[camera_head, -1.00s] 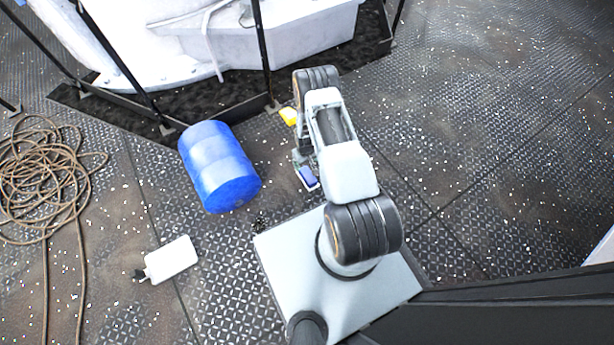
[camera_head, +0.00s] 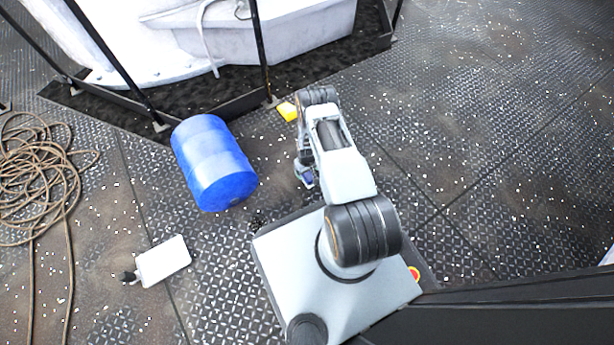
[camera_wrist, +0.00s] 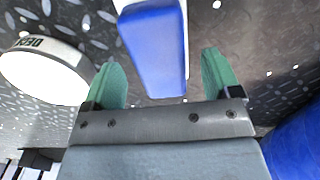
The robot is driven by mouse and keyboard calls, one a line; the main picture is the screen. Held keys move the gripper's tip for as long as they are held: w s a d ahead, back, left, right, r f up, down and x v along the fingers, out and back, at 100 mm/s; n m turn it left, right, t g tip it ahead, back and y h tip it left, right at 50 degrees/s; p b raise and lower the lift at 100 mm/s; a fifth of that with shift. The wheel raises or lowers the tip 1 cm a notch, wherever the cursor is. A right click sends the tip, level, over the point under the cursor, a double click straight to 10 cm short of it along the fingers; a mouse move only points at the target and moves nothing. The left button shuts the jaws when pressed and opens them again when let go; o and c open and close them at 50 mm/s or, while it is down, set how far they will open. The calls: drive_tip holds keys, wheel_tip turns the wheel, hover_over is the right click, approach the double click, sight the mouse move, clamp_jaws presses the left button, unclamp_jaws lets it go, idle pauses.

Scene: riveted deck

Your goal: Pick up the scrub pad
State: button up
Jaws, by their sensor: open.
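A blue block with a pale edge, which looks like the scrub pad (camera_wrist: 155,50), is in the upper middle of the wrist view. My gripper (camera_wrist: 160,66) is open, with one green finger on each side of the block. I cannot tell whether the fingers touch it. In the head view, a small patch of the blue block (camera_head: 308,177) shows beside my gripper, mostly hidden by my arm.
A blue barrel (camera_head: 213,163) lies left of my arm. A yellow block (camera_head: 287,111) is beyond my gripper by the railing. A white box (camera_head: 163,261) and coiled rope (camera_head: 35,180) lie left. A white round object (camera_wrist: 45,70) is beside the gripper. The right deck is clear.

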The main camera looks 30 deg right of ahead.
wheel_tip(320, 180, down, 2)
drive_tip(key=shift+b, duration=0.3)
drive_tip(key=shift+c, duration=0.5)
drive_tip(key=c, duration=0.9)
